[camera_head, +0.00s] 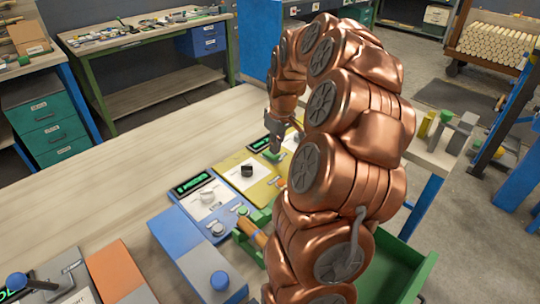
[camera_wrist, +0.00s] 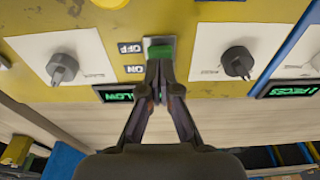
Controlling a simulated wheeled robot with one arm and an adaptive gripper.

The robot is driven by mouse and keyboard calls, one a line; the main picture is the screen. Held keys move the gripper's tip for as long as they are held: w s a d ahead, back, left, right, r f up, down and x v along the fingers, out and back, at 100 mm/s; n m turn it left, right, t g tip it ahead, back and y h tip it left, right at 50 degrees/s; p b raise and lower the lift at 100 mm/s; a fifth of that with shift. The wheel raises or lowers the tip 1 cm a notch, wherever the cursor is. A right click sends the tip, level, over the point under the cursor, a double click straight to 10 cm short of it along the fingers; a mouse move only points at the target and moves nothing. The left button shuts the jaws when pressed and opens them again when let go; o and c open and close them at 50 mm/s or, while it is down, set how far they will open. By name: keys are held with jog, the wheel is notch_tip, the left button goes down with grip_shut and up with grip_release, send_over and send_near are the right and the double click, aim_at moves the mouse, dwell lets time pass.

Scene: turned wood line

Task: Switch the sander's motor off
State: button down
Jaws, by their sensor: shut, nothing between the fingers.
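The yellow sander panel (camera_head: 262,190) lies on the bench, partly hidden by my arm in the head view; it also fills the upper part of the wrist view (camera_wrist: 105,60). A green switch (camera_wrist: 160,48) in a light frame is on it, with OFF and ON labels (camera_wrist: 131,58) at its left. My gripper (camera_wrist: 160,68) is shut and empty, its fingertips at the near edge of the green switch; I cannot tell whether they touch it. In the head view my gripper (camera_head: 272,150) is over the far part of the yellow panel.
A dark dial (camera_wrist: 62,68) sits left of the switch and another dark dial (camera_wrist: 238,62) right of it. A blue panel (camera_head: 205,205) adjoins the yellow one. A green tray (camera_head: 400,270) is beside my arm. The bench top (camera_head: 100,175) at left is clear.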

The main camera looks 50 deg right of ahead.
jog(key=shift+f+b, duration=0.45)
jog(key=shift+f, duration=0.35)
dwell(0.5)
jog(key=shift+r, duration=0.15)
jog(key=shift+r+p, duration=0.8)
jog(key=shift+r, duration=2.6)
